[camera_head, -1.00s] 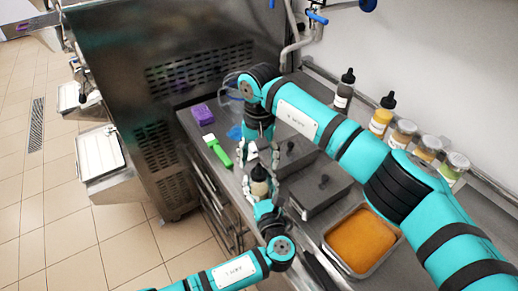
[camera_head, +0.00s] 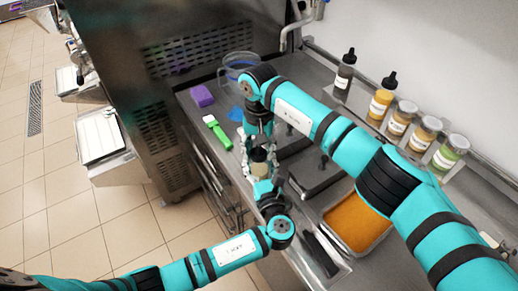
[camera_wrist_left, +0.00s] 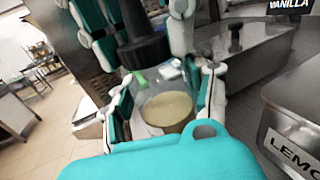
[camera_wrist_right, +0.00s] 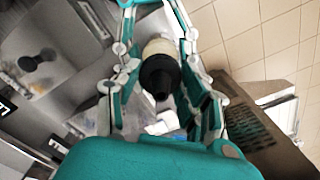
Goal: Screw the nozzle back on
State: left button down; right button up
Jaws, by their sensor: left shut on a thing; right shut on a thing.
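A squeeze bottle (camera_head: 258,169) with pale cream contents stands upright between my two grippers at the counter's front edge. It shows closer in the left wrist view (camera_wrist_left: 168,112). My left gripper (camera_head: 262,178) is shut on the bottle's body from the front. The black nozzle (camera_wrist_left: 142,42) is over the bottle's top, its tip toward the right wrist camera (camera_wrist_right: 160,78). My right gripper (camera_head: 258,142) comes down from above and is shut on the nozzle. I cannot tell whether the nozzle's thread is engaged, as fingers hide part of the joint.
Lidded steel tubs (camera_head: 318,178) and a tray of orange contents (camera_head: 357,222) are right of the bottle. Sauce bottles (camera_head: 382,97) and topping jars (camera_head: 424,134) line the wall.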

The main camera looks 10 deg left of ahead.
jog(key=c, duration=0.4)
jog(key=m, duration=1.7)
jog(key=shift+m, duration=0.4)
jog(key=m, duration=1)
jog(key=shift+m, duration=0.4)
jog(key=m, duration=1.1)
jog(key=shift+f, duration=0.1)
jog(key=m, duration=0.4)
jog(key=shift+m, duration=0.3)
jog(key=o, duration=1.4)
